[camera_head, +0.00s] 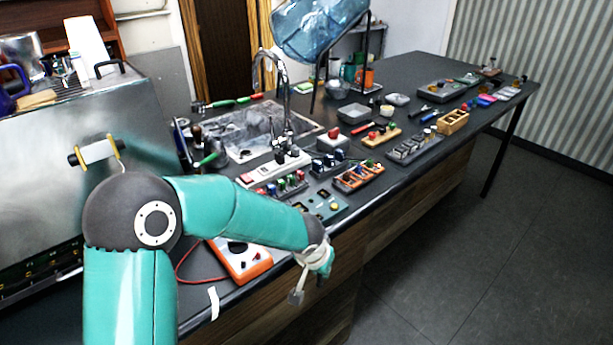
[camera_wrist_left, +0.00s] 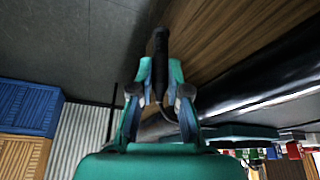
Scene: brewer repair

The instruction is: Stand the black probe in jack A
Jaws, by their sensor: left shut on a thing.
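My left gripper (camera_head: 322,264) hangs past the bench's front edge, out over the floor. In the left wrist view my left gripper (camera_wrist_left: 160,72) is shut on the black probe (camera_wrist_left: 158,45), a slim dark rod that sticks out beyond the fingertips. In the head view the probe is too small and too hidden by the gripper to make out clearly. A green panel (camera_head: 329,208) with round fittings lies on the bench behind my forearm. I cannot read any label, so I cannot tell which fitting is jack A. My right gripper is not in view.
An orange meter (camera_head: 252,267) with a red lead lies near the front edge, partly behind my forearm. Racks of coloured parts (camera_head: 358,176), a white power strip (camera_head: 272,170) and a sink (camera_head: 245,135) crowd the bench. Open floor (camera_head: 450,270) lies in front.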

